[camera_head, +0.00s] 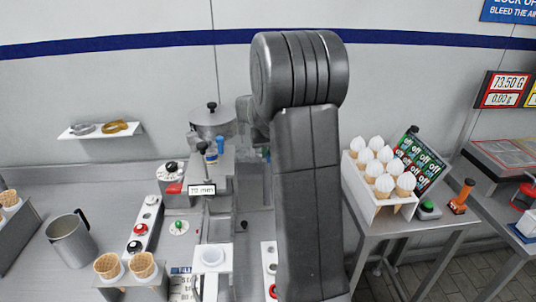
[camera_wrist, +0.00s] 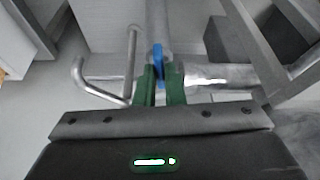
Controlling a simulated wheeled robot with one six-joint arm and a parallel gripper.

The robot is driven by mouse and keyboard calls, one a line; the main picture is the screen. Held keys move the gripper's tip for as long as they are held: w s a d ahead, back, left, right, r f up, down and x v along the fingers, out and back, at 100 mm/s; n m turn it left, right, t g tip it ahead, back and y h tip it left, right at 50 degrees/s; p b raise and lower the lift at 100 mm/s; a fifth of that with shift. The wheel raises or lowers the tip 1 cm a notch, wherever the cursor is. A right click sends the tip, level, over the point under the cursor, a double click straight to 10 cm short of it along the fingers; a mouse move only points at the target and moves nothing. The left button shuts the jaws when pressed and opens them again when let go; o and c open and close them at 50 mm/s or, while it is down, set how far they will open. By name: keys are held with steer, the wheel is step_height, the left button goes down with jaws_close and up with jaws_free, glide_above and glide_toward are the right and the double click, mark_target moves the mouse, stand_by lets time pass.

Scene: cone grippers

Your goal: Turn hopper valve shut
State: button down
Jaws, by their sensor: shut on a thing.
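The blue valve handle (camera_wrist: 158,55) shows in the wrist view, on metal pipework (camera_wrist: 210,77). My gripper (camera_wrist: 160,72) has green fingers, which are shut on the handle, one on each side of it. The handle looks nearly in line with the upright pipe (camera_wrist: 158,22) above it. In the head view the hopper (camera_head: 212,118), a steel vessel with a black lid knob, stands at the back left of my arm. My arm hides the gripper and most of the valve there.
A bent metal rod (camera_wrist: 85,78) is close to the left of my fingers. In the head view, a rack of white-topped cones (camera_head: 380,200) stands right of my arm. A steel jug (camera_head: 70,240) and cones in a holder (camera_head: 134,282) are at front left.

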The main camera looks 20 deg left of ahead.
steer(key=shift+m, duration=0.7)
steer(key=shift+t+b, duration=0.3)
steer(key=c, duration=1.5)
jaws_free()
steer(key=shift+r, duration=0.1)
steer(key=v, duration=0.4)
steer(key=b+v, duration=0.1)
steer(key=v, duration=0.4)
steer(key=b+v, duration=0.1)
steer(key=v, duration=0.3)
steer(key=shift+s+a+r, duration=0.1)
steer(key=shift+a+r, duration=0.15)
steer(key=shift+r, duration=0.1)
